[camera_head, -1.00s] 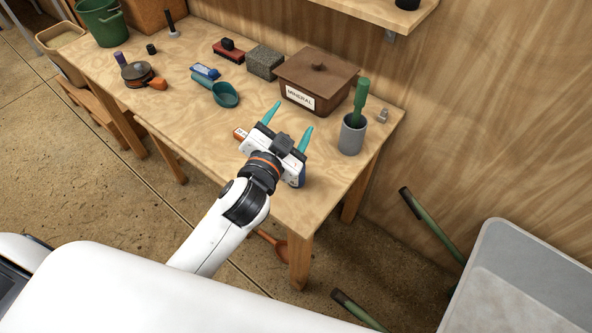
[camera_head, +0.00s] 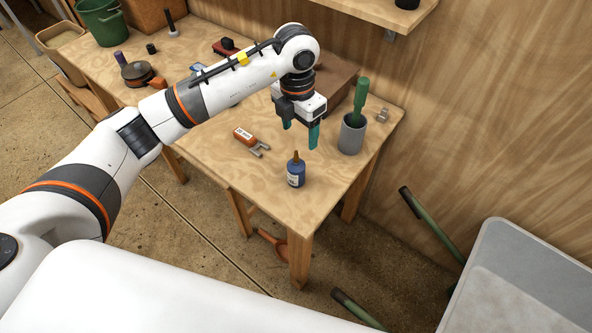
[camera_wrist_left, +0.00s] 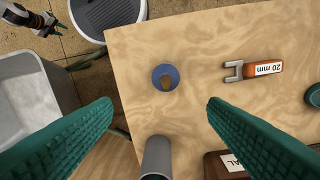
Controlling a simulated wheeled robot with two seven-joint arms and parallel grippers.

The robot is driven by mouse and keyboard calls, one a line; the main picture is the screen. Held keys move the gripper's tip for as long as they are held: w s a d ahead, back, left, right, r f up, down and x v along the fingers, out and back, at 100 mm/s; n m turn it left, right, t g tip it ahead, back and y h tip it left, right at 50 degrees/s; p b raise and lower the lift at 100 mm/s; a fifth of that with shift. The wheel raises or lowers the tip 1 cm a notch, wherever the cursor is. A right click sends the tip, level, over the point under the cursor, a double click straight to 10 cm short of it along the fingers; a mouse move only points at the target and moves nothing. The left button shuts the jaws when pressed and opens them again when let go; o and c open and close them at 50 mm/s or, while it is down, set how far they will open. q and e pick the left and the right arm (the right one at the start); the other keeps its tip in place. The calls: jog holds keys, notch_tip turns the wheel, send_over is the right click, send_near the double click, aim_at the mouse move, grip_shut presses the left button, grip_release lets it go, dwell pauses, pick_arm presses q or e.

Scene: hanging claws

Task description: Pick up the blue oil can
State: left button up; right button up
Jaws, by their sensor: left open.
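The blue oil can (camera_head: 296,178), a small blue bottle with a brown spout and a pale label, stands upright near the table's front right corner. My left gripper (camera_head: 300,134) hangs above the table behind the can, teal fingers down, open and empty. In the left wrist view the can (camera_wrist_left: 165,72) is seen from above, beyond and between the open fingertips (camera_wrist_left: 158,104), not touching them. My right gripper (camera_wrist_left: 47,27) shows small at the top left of that view; its jaw opening is too small to tell.
A grey cup (camera_head: 351,136) with a green-handled tool stands right of the gripper. A brown box (camera_head: 335,84) is partly hidden behind my arm. The wood around the can is clear.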

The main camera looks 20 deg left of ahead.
aim_at(296, 160)
pick_arm(q)
jog(key=shift+w+a+f+y, duration=0.1)
jog(key=shift+a+f+y, duration=0.15)
jog(key=shift+a, duration=0.2)
notch_tip(296, 160, down, 6)
jog(key=shift+r+p, duration=0.1)
jog(key=shift+p, duration=0.95)
jog(key=f+p, duration=0.1)
jog(key=f, duration=0.1)
jog(key=f+p, duration=0.1)
jog(key=f, duration=0.1)
jog(key=shift+s+d+f, duration=0.2)
jog(key=shift+f, duration=0.55)
jog(key=c, duration=1.2)
jog(key=shift+r, duration=0.1)
